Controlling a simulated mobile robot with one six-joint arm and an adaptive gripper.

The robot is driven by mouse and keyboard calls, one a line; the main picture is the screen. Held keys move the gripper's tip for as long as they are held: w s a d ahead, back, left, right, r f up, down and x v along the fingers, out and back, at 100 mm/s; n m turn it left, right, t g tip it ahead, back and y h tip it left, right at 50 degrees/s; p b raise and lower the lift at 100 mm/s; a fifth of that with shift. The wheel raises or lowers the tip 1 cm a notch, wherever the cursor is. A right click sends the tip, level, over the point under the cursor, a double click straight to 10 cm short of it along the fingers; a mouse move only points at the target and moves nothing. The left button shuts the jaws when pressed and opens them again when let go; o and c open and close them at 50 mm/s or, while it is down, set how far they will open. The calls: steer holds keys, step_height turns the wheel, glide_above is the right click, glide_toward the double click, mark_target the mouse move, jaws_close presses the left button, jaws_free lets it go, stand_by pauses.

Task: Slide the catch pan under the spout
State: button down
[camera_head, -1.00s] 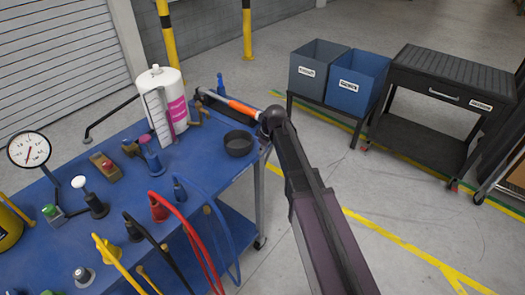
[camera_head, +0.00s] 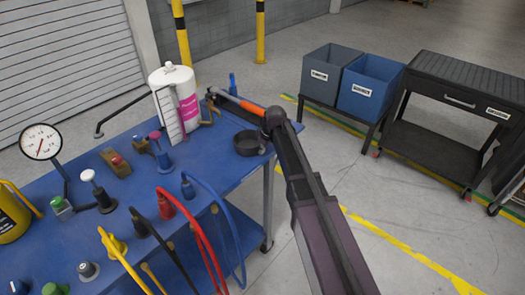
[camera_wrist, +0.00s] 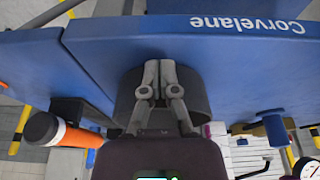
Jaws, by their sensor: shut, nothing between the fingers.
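The catch pan (camera_head: 247,144) is a round dark pan on the blue tabletop near its right edge. The white tank (camera_head: 172,82) has a pink label and stands upright to its left. A brass-coloured spout (camera_head: 207,118) shows low on the tank's right side. The pan is to the right of the spout, apart from it. In the wrist view my gripper (camera_wrist: 160,68) is shut and empty, its fingers in front of the dark pan (camera_wrist: 128,97). Contact with the pan cannot be told. In the head view the fingers are hard to make out.
The blue table (camera_head: 125,238) carries a pressure gauge (camera_head: 41,142), valves and coloured hoses (camera_head: 208,235) left and in front of the pan.

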mark_target(239, 138)
steer(key=w+a, duration=0.2)
steer(key=a, duration=0.1)
steer(key=w+a, duration=0.3)
steer(key=a, duration=0.1)
steer(key=w+a, duration=0.2)
steer(key=a, duration=0.1)
steer(key=shift+w+a, duration=0.3)
steer(key=shift+a, duration=0.1)
steer(key=shift+s+d, duration=0.1)
steer(key=shift+d, duration=0.05)
steer(key=shift+s+d, duration=0.3)
steer(key=shift+d, duration=0.05)
steer(key=s+d, duration=0.2)
steer(key=shift+d, duration=0.3)
steer(key=shift+r+p, duration=0.65)
steer(key=shift+r, duration=0.05)
steer(key=p+v, duration=0.8)
steer(key=shift+r, duration=0.25)
steer(key=shift+w+d, duration=0.1)
